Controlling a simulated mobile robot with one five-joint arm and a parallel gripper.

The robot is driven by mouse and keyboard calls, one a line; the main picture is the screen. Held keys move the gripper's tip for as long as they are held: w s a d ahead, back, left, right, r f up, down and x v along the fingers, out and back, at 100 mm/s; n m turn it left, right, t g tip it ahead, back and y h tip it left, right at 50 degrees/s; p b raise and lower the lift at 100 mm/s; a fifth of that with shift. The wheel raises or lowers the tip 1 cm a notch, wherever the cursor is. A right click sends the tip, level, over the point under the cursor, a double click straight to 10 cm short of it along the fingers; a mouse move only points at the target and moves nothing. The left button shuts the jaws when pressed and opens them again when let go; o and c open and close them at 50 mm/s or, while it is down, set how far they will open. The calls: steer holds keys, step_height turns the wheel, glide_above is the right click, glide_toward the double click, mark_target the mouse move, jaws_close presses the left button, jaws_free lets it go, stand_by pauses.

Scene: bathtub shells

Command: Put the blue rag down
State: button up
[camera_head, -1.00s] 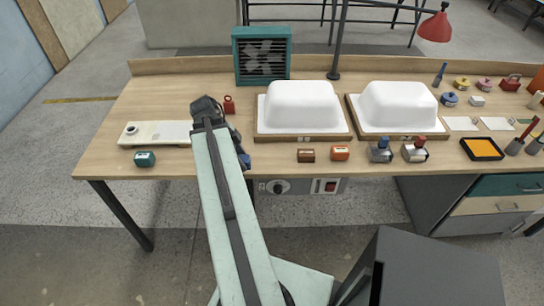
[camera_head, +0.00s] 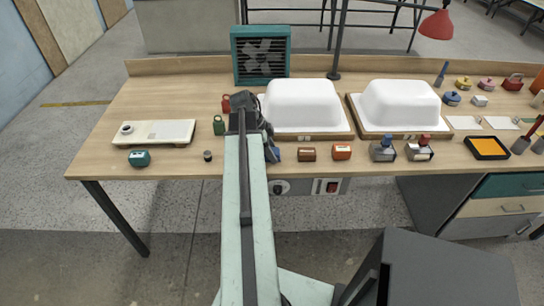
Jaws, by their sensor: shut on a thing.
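My gripper (camera_head: 270,152) is at the front of the workbench, just left of the left white tub shell's front corner. It is dark and mostly hidden behind my own arm. A small bit of the blue rag (camera_head: 277,155) shows at its tip, so the gripper is shut on the rag. Most of the rag is hidden, and I cannot tell whether it touches the bench top (camera_head: 180,105).
Two white tub shells (camera_head: 302,104) (camera_head: 400,103) sit on wooden boards right of the gripper. Brown (camera_head: 307,154) and orange (camera_head: 342,152) blocks stand close to its right. A green can (camera_head: 218,126), small dark jar (camera_head: 207,156) and pale scale (camera_head: 155,132) stand left. Bare bench lies between.

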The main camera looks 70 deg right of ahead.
steer(key=shift+r, duration=0.1)
steer(key=o, duration=1.2)
steer(key=shift+r+p, duration=0.15)
steer(key=shift+p, duration=0.2)
steer(key=p+v, duration=1)
steer(key=v, duration=0.1)
steer(key=shift+w+r+p, duration=0.2)
steer(key=shift+r+p, duration=0.1)
steer(key=shift+p, duration=0.1)
steer(key=shift+w+a, duration=0.1)
steer(key=shift+a, duration=0.05)
